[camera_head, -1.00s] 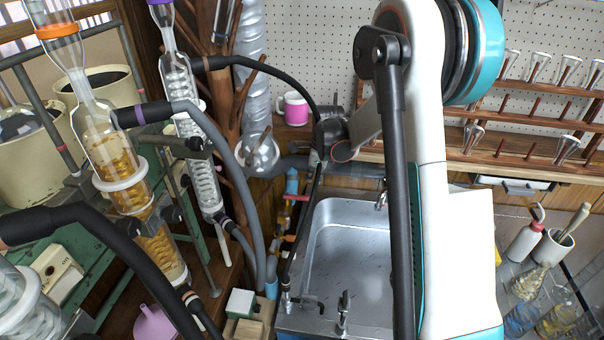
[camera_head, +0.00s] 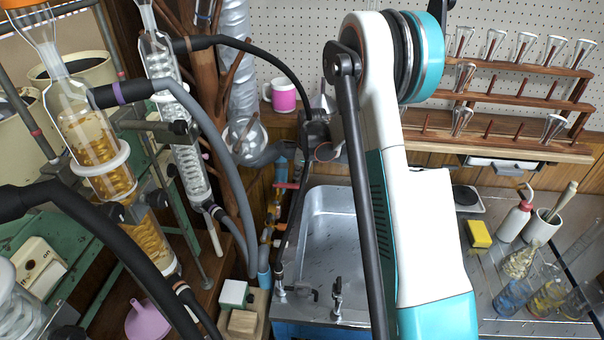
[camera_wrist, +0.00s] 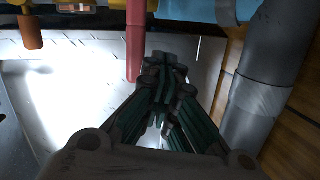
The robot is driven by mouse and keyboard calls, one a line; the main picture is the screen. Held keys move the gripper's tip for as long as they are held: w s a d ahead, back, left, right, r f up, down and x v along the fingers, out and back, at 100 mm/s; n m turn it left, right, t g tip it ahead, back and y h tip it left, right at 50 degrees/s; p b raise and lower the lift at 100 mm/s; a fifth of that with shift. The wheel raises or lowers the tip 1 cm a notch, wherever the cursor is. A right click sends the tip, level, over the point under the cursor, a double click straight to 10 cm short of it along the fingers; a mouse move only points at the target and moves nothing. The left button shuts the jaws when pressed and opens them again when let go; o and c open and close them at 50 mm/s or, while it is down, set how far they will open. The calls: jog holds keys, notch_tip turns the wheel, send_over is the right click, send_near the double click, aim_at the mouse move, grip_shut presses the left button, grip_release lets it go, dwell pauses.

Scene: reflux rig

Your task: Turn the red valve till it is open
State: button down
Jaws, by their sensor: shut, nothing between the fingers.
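The red valve's handle (camera_wrist: 136,42) hangs down as a long red bar at the top middle of the wrist view. In the head view a small red piece of it (camera_head: 287,185) shows on the pipework left of the sink. My gripper (camera_wrist: 166,62) is shut and empty. Its fingertips are just right of the red handle's lower part in the wrist view; I cannot tell whether they touch it. In the head view I cannot make out the gripper clearly behind the arm and dark hoses.
An orange handle (camera_wrist: 31,32) hangs left of the red one. A thick grey pipe (camera_wrist: 260,95) stands close on the right. The metal sink (camera_head: 330,225) lies beside the pipework. Glass condensers (camera_head: 182,130) and black hoses crowd the left. A pink mug (camera_head: 284,96) stands behind.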

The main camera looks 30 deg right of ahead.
aim_at(300, 187)
jog(key=shift+s+a+f+b, duration=0.2)
jog(key=shift+s+f, duration=0.1)
jog(key=shift+f, duration=0.3)
jog(key=shift+s+a+f+b, duration=0.15)
jog(key=shift+s+f, duration=0.1)
jog(key=shift+f, duration=0.3)
jog(key=shift+s+a, duration=0.5)
jog(key=shift+s, duration=0.25)
jog(key=shift+s+a+f+b, duration=0.15)
jog(key=shift+s+a, duration=0.3)
jog(key=shift+a, duration=0.8)
jog(key=shift+s+a+r+b, duration=0.1)
jog(key=shift+s+a, duration=0.35)
jog(key=shift+a, duration=0.75)
jog(key=shift+s+a+f+b, duration=0.15)
jog(key=shift+s+a, duration=0.3)
jog(key=shift+a, duration=0.8)
jog(key=r+p, duration=0.1)
jog(key=r, duration=0.1)
jog(key=d+r+p, duration=0.1)
jog(key=r, duration=0.1)
jog(key=shift+s+r+p, duration=0.1)
jog(key=shift+r+p, duration=0.25)
jog(key=shift+r, duration=0.05)
